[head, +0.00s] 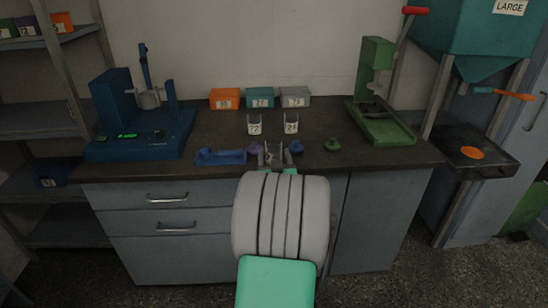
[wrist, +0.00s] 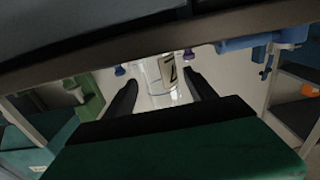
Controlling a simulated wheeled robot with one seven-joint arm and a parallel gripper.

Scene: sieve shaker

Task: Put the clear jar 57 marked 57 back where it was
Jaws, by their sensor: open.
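My gripper (head: 275,157) is at the counter's front edge, fingers open. In the wrist view my gripper (wrist: 162,90) has its two dark fingers on either side of a clear jar (wrist: 152,74) with a pale label, whose number is only partly visible; I cannot tell whether they touch it. In the head view this jar (head: 270,155) is mostly hidden by the fingers. Two more clear jars with labels stand farther back on the counter, a left one (head: 254,128) and a right one (head: 291,128). Their numbers are too small to read surely.
The dark counter (head: 220,135) holds a blue machine (head: 115,130) at left and a green press (head: 378,115) at right. Orange (head: 224,104), teal (head: 260,104) and grey (head: 295,102) boxes line the back. A blue tray (head: 221,158) and small knob-like pieces (head: 332,145) flank my gripper.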

